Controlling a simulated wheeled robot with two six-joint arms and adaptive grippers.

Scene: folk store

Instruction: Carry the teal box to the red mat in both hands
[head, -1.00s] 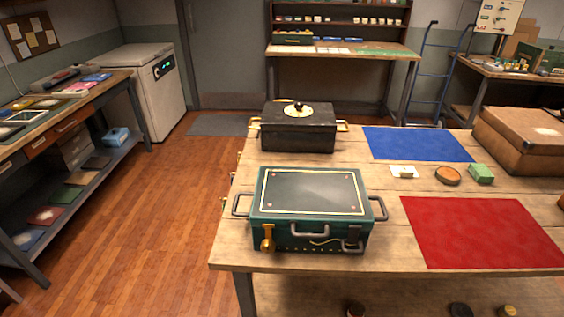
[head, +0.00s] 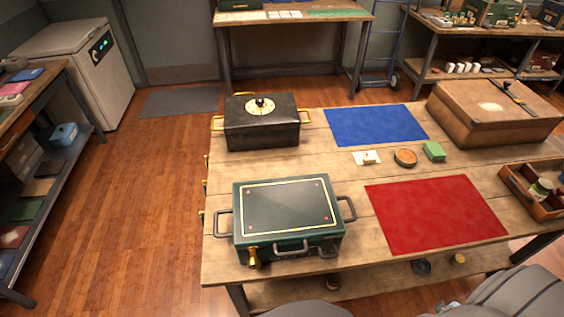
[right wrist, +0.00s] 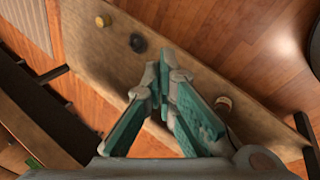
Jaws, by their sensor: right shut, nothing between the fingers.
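The teal box (head: 288,212) sits closed on the wooden table, near its front left corner, with a grey side handle on its left and another on its right. The red mat (head: 436,213) lies flat on the table to the right of the box, apart from it. My right gripper (right wrist: 156,84) shows in the right wrist view, shut and empty, with a lower shelf and the wooden floor beyond it. Only grey parts of my arm show at the bottom right of the head view. My left gripper is not in view.
A black box (head: 262,127) stands behind the teal box. A blue mat (head: 375,125), a white card (head: 366,158), a round brown item (head: 405,158) and a green block (head: 434,151) lie behind the red mat. A brown case (head: 490,118) and wooden tray (head: 530,203) are at right.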

